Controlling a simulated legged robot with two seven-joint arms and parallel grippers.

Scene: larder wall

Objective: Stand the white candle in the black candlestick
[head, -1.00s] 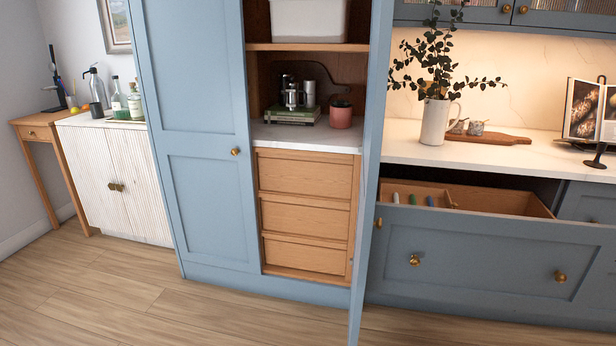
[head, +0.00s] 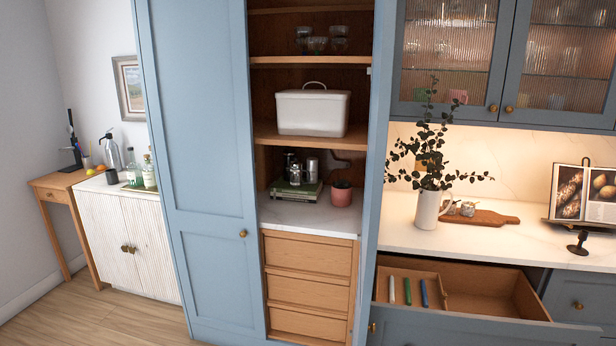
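A white candle (head: 392,290) lies in the left part of the open drawer (head: 489,316), beside a green candle (head: 407,291) and a blue one (head: 424,294). The black candlestick (head: 578,244) stands upright on the right of the pale counter, near its front edge, in front of the open book; nothing stands in it. Neither of my grippers is in view.
A white jug with leafy stems (head: 428,209) and a wooden board (head: 482,217) stand on the counter (head: 500,240). An open book (head: 585,194) is behind the candlestick. A blue cupboard door (head: 376,180) stands open left of the drawer.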

